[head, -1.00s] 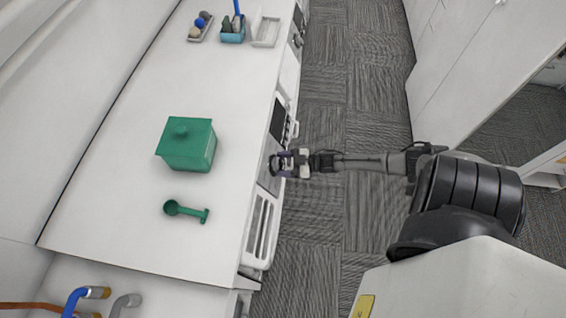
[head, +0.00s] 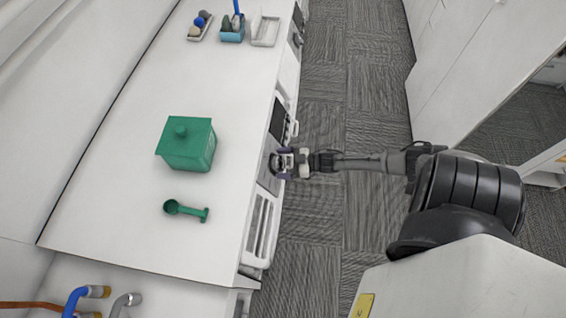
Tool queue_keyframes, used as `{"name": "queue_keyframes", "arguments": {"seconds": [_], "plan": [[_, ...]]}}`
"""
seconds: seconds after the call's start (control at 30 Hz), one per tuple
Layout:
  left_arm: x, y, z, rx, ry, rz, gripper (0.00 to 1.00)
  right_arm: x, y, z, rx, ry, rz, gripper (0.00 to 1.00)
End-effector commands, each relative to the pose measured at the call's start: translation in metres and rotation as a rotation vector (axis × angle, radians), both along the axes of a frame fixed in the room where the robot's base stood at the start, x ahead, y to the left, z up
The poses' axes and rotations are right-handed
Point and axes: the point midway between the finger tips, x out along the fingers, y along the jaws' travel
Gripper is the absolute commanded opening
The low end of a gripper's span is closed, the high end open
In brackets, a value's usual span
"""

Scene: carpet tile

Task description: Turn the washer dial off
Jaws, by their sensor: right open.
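The washer's front panel (head: 268,181) faces the aisle below the white counter's right edge, seen steeply from above. A dark display (head: 278,118) sits on the panel just beyond my gripper. My right gripper (head: 277,163) is open at the panel, its arm reaching in from the right. The dial lies at or behind the fingers and is mostly hidden, so I cannot tell its setting or whether the fingers touch it. My left gripper is not in view.
On the counter (head: 120,200) are a green lidded box (head: 188,148), a green scoop (head: 186,210), a teal caddy (head: 232,30) and two small trays. Blue and grey pipe elbows (head: 75,298) show at the bottom left. The carpeted aisle (head: 325,220) is clear beside the arm.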

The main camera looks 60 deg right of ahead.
Motion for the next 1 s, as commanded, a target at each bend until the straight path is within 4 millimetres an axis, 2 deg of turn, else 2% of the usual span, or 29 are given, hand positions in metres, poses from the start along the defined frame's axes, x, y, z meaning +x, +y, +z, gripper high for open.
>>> {"name": "queue_keyframes", "arguments": {"seconds": [0.13, 0.27, 0.7, 1.0], "plan": [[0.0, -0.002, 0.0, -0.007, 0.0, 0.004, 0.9, -0.003, -0.002, 0.0, 0.0, 0.001, 0.0, 0.9], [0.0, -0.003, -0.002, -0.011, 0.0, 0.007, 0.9, -0.016, -0.007, 0.001, -0.002, 0.002, 0.001, 0.9], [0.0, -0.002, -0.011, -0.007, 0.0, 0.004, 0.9, -0.091, -0.041, 0.01, -0.002, 0.004, 0.001, 0.9], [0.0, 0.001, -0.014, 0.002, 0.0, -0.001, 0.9, -0.12, -0.054, 0.015, -0.001, 0.002, 0.0, 0.9]]}}
